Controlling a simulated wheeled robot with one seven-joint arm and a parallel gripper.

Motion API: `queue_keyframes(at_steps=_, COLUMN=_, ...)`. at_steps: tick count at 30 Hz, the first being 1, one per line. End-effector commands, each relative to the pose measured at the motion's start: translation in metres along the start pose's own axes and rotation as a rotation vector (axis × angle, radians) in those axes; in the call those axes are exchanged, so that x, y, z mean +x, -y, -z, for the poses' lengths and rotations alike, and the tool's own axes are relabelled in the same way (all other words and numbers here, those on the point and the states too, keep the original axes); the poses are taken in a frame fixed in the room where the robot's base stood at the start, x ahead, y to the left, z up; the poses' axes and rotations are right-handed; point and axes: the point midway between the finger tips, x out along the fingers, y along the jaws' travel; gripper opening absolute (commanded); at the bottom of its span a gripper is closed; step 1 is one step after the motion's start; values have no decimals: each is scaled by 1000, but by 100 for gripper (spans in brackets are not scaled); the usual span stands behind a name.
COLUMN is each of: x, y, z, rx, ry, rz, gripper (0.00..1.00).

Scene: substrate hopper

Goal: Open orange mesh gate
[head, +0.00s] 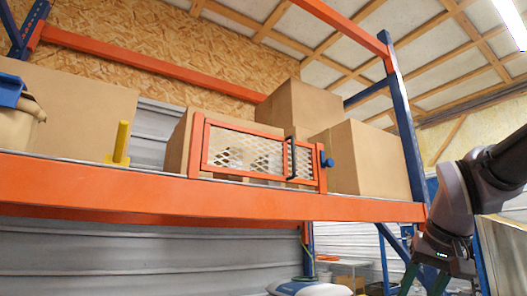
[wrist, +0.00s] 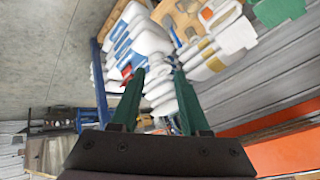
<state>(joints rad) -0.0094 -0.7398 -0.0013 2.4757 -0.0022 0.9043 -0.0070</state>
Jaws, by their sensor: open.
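The orange mesh gate (head: 247,153) stands upright on the front edge of the shelf, in the middle of the head view. It looks shut, lying between its two orange posts. A black vertical handle (head: 291,158) is on its right part. A blue knob (head: 326,161) sits at the right post. My gripper (head: 422,282) is at the lower right of the head view, below the shelf beam and well apart from the gate. Its green fingers are open and empty in the wrist view (wrist: 157,82). The gate does not show in the wrist view.
An orange shelf beam (head: 150,190) runs across below the gate. Cardboard boxes (head: 368,158) stand behind and beside it. A yellow bracket (head: 120,145) stands to its left. A blue upright (head: 404,125) stands between the gate and my arm. Stacked white containers (wrist: 140,40) show in the wrist view.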

Motion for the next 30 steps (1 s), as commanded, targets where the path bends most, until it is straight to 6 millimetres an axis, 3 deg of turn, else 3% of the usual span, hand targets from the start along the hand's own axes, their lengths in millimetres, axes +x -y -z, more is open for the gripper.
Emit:
queue_keyframes(at_steps=2, x=-8, y=22, z=31, rx=-59, ry=-51, rz=32, gripper=46)
queue_keyframes(at_steps=5, x=-29, y=73, z=95, rx=-188, ry=-175, rz=103, gripper=46)
queue_keyframes(at_steps=9, x=-74, y=173, z=194, rx=-394, ry=-410, rz=229, gripper=46)
queue_keyframes(at_steps=13, x=-121, y=258, z=259, rx=-535, ry=-617, rz=329, gripper=46)
queue_keyframes(at_steps=16, x=-151, y=304, z=288, rx=-601, ry=-738, rz=380, gripper=46)
queue_keyframes(at_steps=20, x=-173, y=334, z=305, rx=-638, ry=-822, rz=415, gripper=46)
queue_keyframes(at_steps=24, x=-172, y=344, z=313, rx=-646, ry=-840, rz=420, gripper=46)
queue_keyframes(at_steps=30, x=-150, y=363, z=331, rx=-645, ry=-837, rz=418, gripper=46)
